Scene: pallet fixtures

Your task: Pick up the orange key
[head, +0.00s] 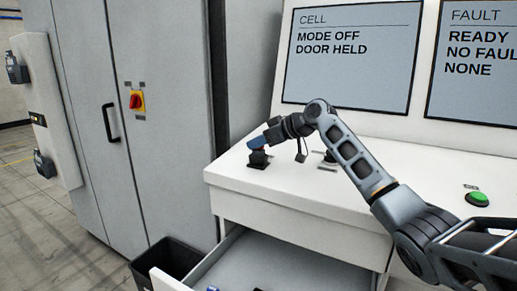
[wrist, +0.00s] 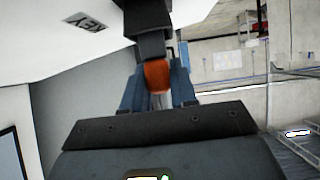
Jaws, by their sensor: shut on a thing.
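The orange key (wrist: 157,75) shows in the wrist view between the two blue fingers of my gripper (wrist: 158,92). My gripper is shut on it. A dark block (wrist: 150,14) lies just beyond the key; I cannot tell whether the key still touches it. In the head view my gripper (head: 257,144) is low over the left end of the white console top (head: 300,185), right above a small black block (head: 258,160). The key itself cannot be made out in the head view.
A KEY label (wrist: 85,21) is on the white surface in the wrist view. A switch (head: 330,156) and a green button (head: 477,199) are on the console. An open drawer (head: 265,262) holds small items below. A grey cabinet (head: 160,180) and dark bin (head: 172,258) stand left.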

